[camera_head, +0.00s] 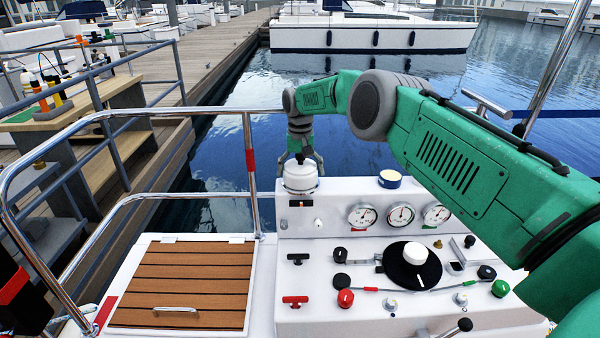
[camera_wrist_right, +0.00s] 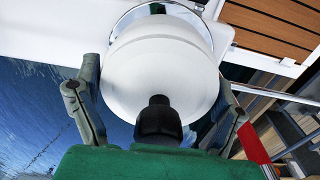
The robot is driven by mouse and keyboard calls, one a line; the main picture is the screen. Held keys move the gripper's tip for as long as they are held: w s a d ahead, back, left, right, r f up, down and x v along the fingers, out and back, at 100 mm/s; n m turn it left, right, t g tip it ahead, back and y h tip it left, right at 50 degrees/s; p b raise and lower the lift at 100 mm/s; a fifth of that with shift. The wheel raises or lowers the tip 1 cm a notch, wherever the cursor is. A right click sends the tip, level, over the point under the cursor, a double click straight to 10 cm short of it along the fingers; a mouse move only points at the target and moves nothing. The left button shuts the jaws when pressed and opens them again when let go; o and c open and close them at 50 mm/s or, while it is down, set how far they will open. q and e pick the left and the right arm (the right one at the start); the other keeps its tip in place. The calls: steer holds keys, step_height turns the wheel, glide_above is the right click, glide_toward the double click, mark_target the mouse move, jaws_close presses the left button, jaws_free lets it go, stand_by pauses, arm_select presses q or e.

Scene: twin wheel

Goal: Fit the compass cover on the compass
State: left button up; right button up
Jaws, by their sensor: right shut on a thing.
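The white domed compass cover (camera_head: 300,176) is at the left back corner of the white console in the head view. My right gripper (camera_head: 303,158) points down from above and is shut on it. In the right wrist view my right gripper (camera_wrist_right: 157,95) has one finger at each side of the white cover (camera_wrist_right: 165,65). A shiny curved rim (camera_wrist_right: 204,22), apparently the compass, shows past the cover's far edge. The rest of the compass is hidden under or behind the cover, and I cannot tell whether the cover is fully seated. My left gripper is not in view.
The console (camera_head: 340,195) carries several gauges (camera_head: 400,215), knobs and a black disc with a white knob (camera_head: 415,253). A round blue-and-cream item (camera_head: 390,178) stands on its top. A chrome rail (camera_head: 250,160) rises left of the cover. A wooden hatch (camera_head: 180,285) lies at lower left.

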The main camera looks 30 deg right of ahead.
steer(key=shift+f, duration=0.1)
stand_by(0.5)
steer(key=o, duration=0.9)
step_height(320, 180, up, 12)
steer(key=shift+w+f, duration=0.1)
steer(key=shift+a, duration=0.1)
